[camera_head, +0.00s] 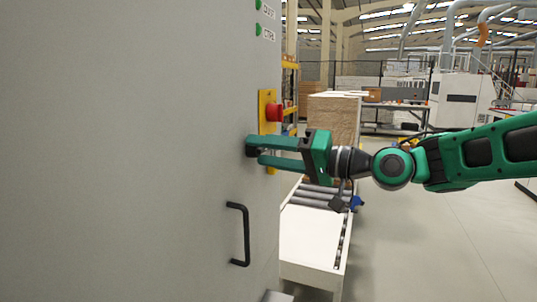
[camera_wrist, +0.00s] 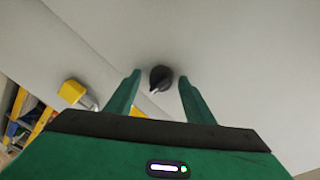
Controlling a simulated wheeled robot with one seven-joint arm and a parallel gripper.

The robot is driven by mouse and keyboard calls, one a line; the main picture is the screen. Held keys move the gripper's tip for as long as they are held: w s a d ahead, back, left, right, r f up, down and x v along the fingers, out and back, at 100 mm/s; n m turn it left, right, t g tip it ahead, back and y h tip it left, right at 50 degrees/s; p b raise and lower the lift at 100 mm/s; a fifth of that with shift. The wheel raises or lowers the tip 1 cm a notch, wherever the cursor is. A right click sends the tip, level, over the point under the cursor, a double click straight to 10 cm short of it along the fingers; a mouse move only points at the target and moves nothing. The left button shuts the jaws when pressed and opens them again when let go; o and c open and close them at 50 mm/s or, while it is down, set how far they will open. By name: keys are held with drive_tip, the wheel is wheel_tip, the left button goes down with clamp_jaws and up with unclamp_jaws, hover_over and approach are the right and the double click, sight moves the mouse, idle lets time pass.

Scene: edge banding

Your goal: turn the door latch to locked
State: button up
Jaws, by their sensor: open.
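The door latch is a small black knob (camera_wrist: 160,78) on the grey cabinet door (camera_head: 130,150). In the wrist view it sits between the fingertips of my gripper (camera_wrist: 158,80), with a gap visible on both sides. My gripper (camera_head: 252,152) is open and reaches in from the right, its green fingers close to the door face. In the head view the fingers mostly cover the knob, so its pointer is hidden there. In the wrist view a pale mark on the knob points down and slightly left.
A black door handle (camera_head: 244,234) sticks out below my gripper. A red emergency button (camera_head: 274,112) on a yellow plate (camera_head: 263,98) is just above the fingers. A roller conveyor (camera_head: 318,198) with stacked boards (camera_head: 334,115) stands behind. The floor at right is clear.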

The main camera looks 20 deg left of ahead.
drive_tip(key=c, duration=1)
drive_tip(key=shift+c, duration=0.2)
drive_tip(key=shift+f+n, duration=0.1)
drive_tip(key=shift+n, duration=0.2)
drive_tip(key=shift+w+d+f+n+g+y, duration=0.15)
drive_tip(key=shift+n+g+y, duration=0.1)
drive_tip(key=shift+n, duration=2.8)
drive_tip(key=shift+w+a+f+n+g+y, duration=0.15)
drive_tip(key=shift+n+g, duration=0.15)
drive_tip(key=shift+n, duration=2.8)
drive_tip(key=shift+w+d+n+g+y, duration=0.1)
drive_tip(key=shift+n+g+y, duration=0.15)
drive_tip(key=shift+n, duration=2.8)
